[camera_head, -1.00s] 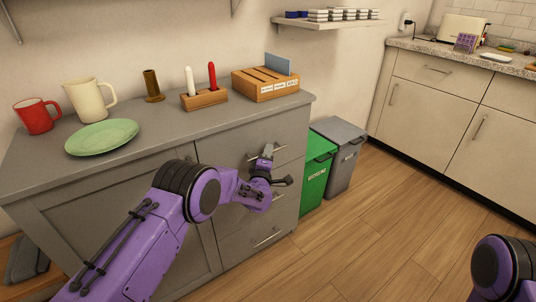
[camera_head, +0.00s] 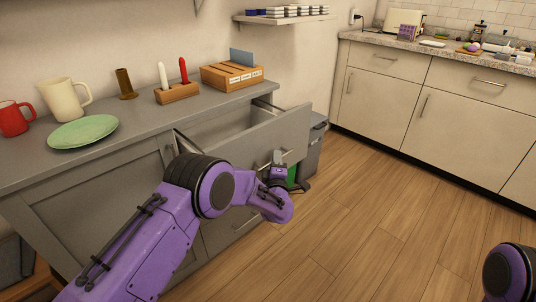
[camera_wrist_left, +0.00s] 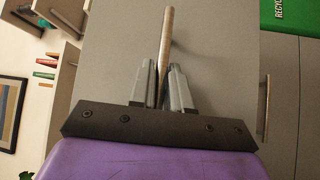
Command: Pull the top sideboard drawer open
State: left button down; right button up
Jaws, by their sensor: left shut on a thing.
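The grey sideboard's top drawer (camera_head: 240,150) stands well out from the cabinet, and its open inside shows behind the front panel. My left gripper (camera_head: 278,160) is at the front of this drawer, shut on its bar handle (camera_head: 289,153). In the left wrist view the handle (camera_wrist_left: 167,40) runs between the two grey fingers of the left gripper (camera_wrist_left: 165,88), in front of the drawer front (camera_wrist_left: 225,60). My left forearm hides part of the lower sideboard. My right arm shows only at the lower right edge, with its gripper out of view.
On the sideboard top (camera_head: 150,120) stand a green plate (camera_head: 83,131), a cream mug (camera_head: 63,99), a red mug (camera_head: 14,119), a candle holder (camera_head: 177,93) and a wooden file box (camera_head: 231,76). Bins (camera_head: 312,150) stand beyond the drawer. The wooden floor (camera_head: 370,220) to the right is clear.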

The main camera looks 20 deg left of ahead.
pick_arm(q)
jog(key=shift+s+d, duration=0.35)
jog(key=shift+d, duration=0.35)
jog(key=shift+s+d, duration=0.4)
jog(key=shift+d, duration=0.3)
jog(key=shift+s+d, duration=0.35)
jog(key=shift+d, duration=0.35)
jog(key=c, duration=1.2)
grip_release()
jog(key=p+v, duration=0.1)
jog(key=v, duration=0.9)
jog(key=shift+s, duration=0.25)
jog(key=shift+d+f, duration=0.1)
jog(key=shift+d, duration=0.05)
